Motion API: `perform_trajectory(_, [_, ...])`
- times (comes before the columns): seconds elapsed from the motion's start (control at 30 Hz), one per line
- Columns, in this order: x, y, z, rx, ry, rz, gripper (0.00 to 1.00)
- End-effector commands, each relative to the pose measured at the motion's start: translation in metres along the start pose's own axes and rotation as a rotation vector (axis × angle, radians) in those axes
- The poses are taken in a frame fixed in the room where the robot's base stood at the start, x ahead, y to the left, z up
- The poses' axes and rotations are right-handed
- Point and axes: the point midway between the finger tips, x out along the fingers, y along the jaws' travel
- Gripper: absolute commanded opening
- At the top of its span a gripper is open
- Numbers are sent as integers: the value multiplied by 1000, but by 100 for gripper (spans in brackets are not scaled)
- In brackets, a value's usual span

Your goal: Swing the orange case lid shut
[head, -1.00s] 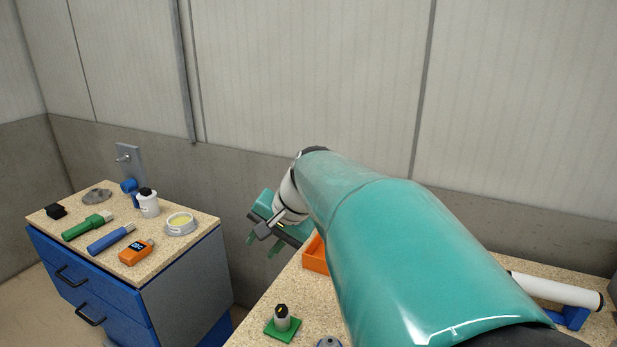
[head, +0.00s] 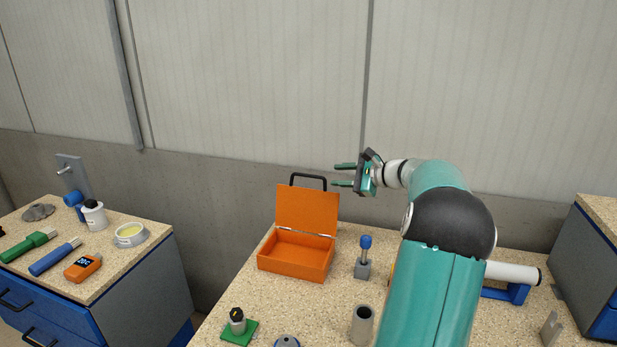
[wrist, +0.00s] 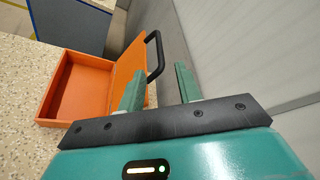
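The orange case (head: 295,262) stands open and empty on the speckled worktop. Its lid (head: 307,210) is up, close to upright, with a black handle (head: 308,178) on its top edge. My gripper (head: 343,175) is open and empty, to the right of the lid and about level with the handle, its fingers pointing left. In the wrist view the open case (wrist: 75,88) lies at the left. The lid (wrist: 128,78) and handle (wrist: 157,55) show beyond the green fingers (wrist: 160,88). One finger overlaps the lid in the picture; I cannot tell whether it touches.
A blue-topped lever (head: 365,243) stands right of the case. A grey cylinder (head: 362,325) and a green-based knob (head: 238,325) stand nearer. A white tube (head: 512,273) lies at the right. The wall is close behind. A second bench at left holds tools.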

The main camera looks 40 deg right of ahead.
Motion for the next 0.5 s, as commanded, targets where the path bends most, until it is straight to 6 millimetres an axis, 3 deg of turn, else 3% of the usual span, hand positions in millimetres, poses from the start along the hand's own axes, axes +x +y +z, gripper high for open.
perform_trajectory(0.5, [98,1,0,-1,-1,3,34])
